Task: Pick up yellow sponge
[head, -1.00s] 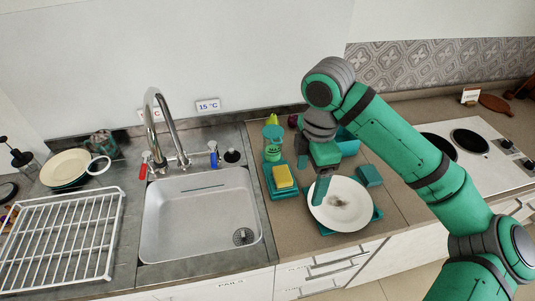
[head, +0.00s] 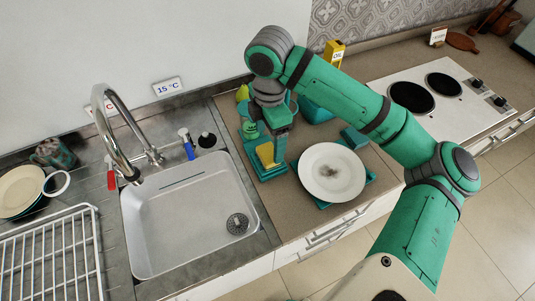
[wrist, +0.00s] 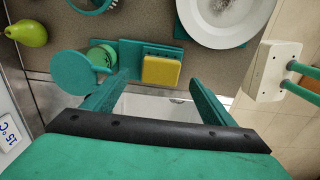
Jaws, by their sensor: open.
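The yellow sponge (head: 265,153) sits on a teal holder (head: 268,174) on the counter right of the sink, partly hidden by my gripper in the head view. My gripper (head: 278,148) is right by the sponge there. In the wrist view the sponge (wrist: 161,70) lies ahead, between the lines of the two spread teal fingers. My gripper (wrist: 158,80) is open with nothing held. I cannot tell how far the fingertips are above or short of the sponge.
A green-teal bottle (head: 250,130) stands beside the sponge, with a green pear (wrist: 27,33) near it. A white plate (head: 332,172) with a dark stain lies to the right. The sink (head: 185,215) and faucet (head: 115,135) are to the left. A stovetop (head: 428,95) is farther right.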

